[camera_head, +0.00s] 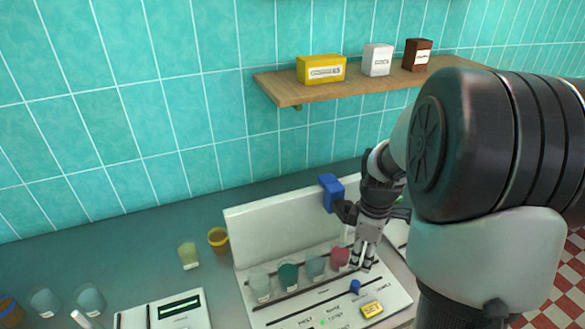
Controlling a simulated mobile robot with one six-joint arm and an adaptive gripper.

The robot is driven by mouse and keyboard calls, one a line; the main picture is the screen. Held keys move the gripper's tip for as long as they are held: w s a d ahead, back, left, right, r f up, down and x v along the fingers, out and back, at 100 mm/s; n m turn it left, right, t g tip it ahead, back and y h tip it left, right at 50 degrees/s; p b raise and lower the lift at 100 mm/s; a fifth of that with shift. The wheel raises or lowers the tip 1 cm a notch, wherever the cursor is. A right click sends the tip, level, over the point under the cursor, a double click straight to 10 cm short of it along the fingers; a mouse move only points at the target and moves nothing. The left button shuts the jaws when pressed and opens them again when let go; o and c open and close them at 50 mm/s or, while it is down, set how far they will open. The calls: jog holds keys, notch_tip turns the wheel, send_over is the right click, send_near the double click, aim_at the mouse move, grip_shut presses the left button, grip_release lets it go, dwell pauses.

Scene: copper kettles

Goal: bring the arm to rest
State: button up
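My gripper (362,265) points down over the right part of the white machine (262,232), which has a tall back panel and a labelled front. Its fingertips are close to the right side of a red cup (340,257); I cannot tell whether they touch it. The two fingers show as narrow prongs close together, and I cannot tell how far apart they are. I see nothing clearly held between them. My large dark and white arm links cover the right side of the view.
A pale cup (260,287), a green cup (288,275) and a grey-blue cup (314,267) stand in the machine's row. A blue block (331,192) sits at the panel's top. A wooden shelf (290,95) holds boxes above. Loose cups and a white device (165,312) are at left.

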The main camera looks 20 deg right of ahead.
jog(key=shift+a, duration=0.1)
jog(key=s+a+r+m+t, duration=0.2)
jog(key=s+a+r+m, duration=0.2)
jog(key=s+a+r, duration=0.3)
jog(key=s+a+r+m+t, duration=0.2)
jog(key=s+a+r+m, duration=0.3)
jog(key=a, duration=0.6)
notch_tip(320, 180, up, 2)
jog(key=shift+s+a+r+t, duration=0.1)
jog(key=shift+s+a+t, duration=0.15)
jog(key=shift+s, duration=0.8)
